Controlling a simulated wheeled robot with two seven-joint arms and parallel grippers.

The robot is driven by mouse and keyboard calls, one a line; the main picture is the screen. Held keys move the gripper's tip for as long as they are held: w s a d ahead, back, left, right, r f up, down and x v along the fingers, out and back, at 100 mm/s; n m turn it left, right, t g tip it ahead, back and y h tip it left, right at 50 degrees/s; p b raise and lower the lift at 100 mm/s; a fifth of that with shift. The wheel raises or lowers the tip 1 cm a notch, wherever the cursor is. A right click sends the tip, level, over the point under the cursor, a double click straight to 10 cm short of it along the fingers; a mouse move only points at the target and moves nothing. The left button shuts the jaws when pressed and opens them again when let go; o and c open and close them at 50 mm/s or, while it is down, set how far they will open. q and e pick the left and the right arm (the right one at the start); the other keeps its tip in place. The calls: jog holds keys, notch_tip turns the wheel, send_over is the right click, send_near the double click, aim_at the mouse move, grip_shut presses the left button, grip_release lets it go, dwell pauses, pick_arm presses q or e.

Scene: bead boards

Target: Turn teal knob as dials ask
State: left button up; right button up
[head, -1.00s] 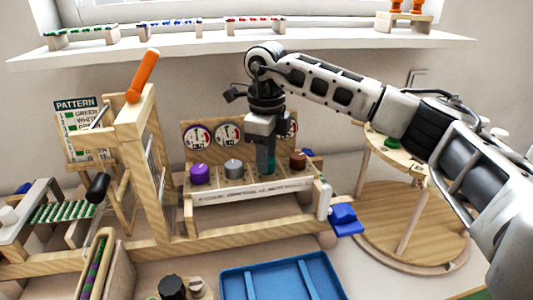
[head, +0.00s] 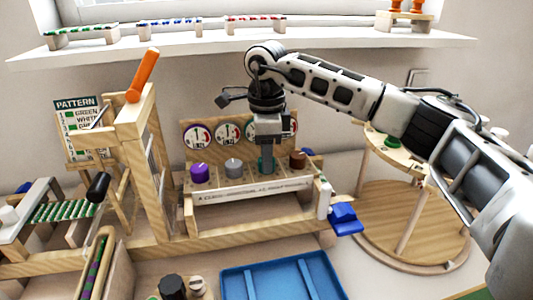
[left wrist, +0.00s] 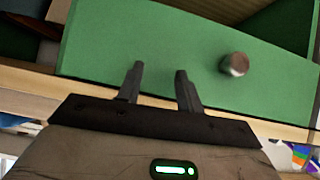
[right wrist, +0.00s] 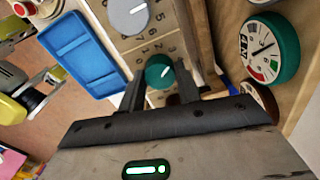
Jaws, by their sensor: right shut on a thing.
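The teal knob (right wrist: 159,71) with a white pointer line sits on a numbered wooden panel. My right gripper (head: 266,160) reaches down from above and is shut on it; its fingers partly hide the knob in the head view. In the right wrist view a teal-rimmed dial (right wrist: 270,48) has a dark needle. In the head view the purple knob (head: 199,173), grey knob (head: 233,168) and brown knob (head: 298,160) stand in the same row. My left gripper (left wrist: 158,78) is open and empty over a green surface, and out of the head view.
Behind the knobs, a purple-rimmed dial (head: 197,137) and a grey-rimmed dial (head: 228,134) show; my right arm hides part of the dial row. A wooden frame with an orange handle (head: 142,75) stands left. A blue tray (head: 282,275) lies in front, and a round wooden stand (head: 420,235) is right.

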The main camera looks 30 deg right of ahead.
jog(key=shift+r, duration=0.1)
jog(key=o, duration=1)
jog(key=shift+c, duration=0.2)
notch_tip(320, 180, up, 16)
